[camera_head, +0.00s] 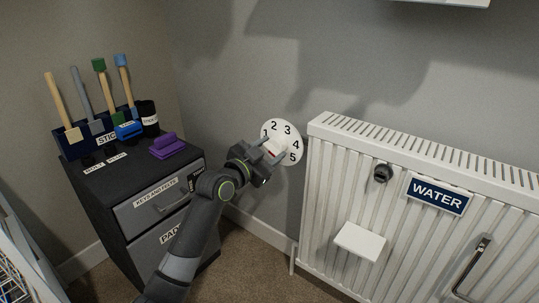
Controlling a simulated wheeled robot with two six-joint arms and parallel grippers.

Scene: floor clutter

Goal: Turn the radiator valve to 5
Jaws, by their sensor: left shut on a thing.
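The radiator valve's round white dial (298,135) is on the wall just left of the radiator, with the numbers 1 to 5 around it. My left gripper (273,149) is at the lower left of the dial, shut on the valve knob (277,147). The fingers cover much of the knob. My right gripper is not in view.
The white radiator (408,165) with a WATER sign (437,195) fills the right side. A dark drawer cabinet (134,195) stands at left, with brushes and a purple item (166,146) on top. Carpet shows between them.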

